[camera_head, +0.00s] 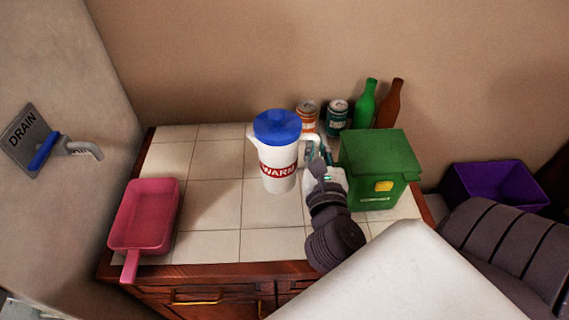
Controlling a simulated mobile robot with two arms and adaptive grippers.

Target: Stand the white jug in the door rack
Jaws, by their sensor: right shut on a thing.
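The white jug (279,179) has a blue lid and a red band reading "WARM". It is upright over the middle of the tiled counter; I cannot tell whether its base touches the tiles. My right gripper (318,158) is shut on the jug's handle, on the jug's right side. The fingertips are partly hidden by the wrist and handle. My left gripper is not in view. No door rack shows in this view.
A pink pan (146,214) lies at the counter's left. A green bin (379,168), an orange can (307,114), a teal can (337,115), a green bottle (365,104) and a brown bottle (389,104) stand right and behind. A purple box (494,186) is farther right. Tiles left of the jug are clear.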

